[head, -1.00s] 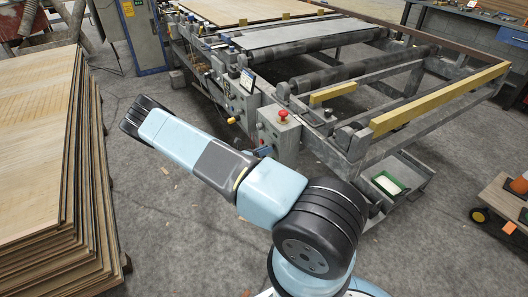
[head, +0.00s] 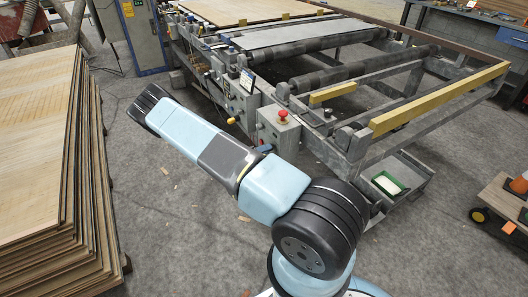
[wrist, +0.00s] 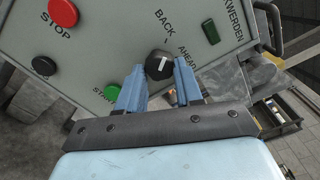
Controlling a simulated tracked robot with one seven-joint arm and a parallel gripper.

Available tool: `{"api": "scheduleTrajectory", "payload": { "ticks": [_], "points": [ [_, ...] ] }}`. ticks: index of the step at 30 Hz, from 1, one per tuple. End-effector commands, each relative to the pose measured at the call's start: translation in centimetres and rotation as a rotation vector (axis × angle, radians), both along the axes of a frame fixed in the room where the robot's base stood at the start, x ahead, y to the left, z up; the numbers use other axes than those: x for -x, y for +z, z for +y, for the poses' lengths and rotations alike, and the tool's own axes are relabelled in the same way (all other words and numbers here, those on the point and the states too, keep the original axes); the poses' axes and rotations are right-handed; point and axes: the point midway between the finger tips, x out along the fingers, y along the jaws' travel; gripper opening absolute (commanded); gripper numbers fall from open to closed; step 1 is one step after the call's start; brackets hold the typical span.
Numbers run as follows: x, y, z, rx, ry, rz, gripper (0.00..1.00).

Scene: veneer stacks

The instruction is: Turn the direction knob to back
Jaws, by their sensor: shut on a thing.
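The direction knob (wrist: 159,65) is a round black knob with a short white mark, on the grey control panel (wrist: 112,45) in the wrist view. The labels BACK and AHEAD are printed above and to the right of it. The white mark runs nearly upright in the picture, its upper end leaning slightly right, toward the BACK side. My gripper (wrist: 160,72) has its two blue fingers on either side of the knob and is shut on it. In the head view the grey control box (head: 278,130) stands at the machine's near corner; the knob cannot be made out there.
A red STOP button (wrist: 63,12), a green START button (wrist: 112,92) and a black knob (wrist: 44,66) sit left of the direction knob. A dark green switch (wrist: 210,32) is at its right. A veneer stack (head: 40,150) stands left of my arm, with floor between.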

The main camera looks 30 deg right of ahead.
Motion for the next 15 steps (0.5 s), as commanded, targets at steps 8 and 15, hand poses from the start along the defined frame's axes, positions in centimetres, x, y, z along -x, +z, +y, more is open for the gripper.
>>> {"api": "scheduleTrajectory", "payload": {
  "ticks": [8,15],
  "points": [
    [-0.34,-0.06,0.16,-0.004,0.007,0.003,0.05],
    [-0.28,-0.09,0.17,-0.005,0.007,0.003,0.46]
  ]
}}
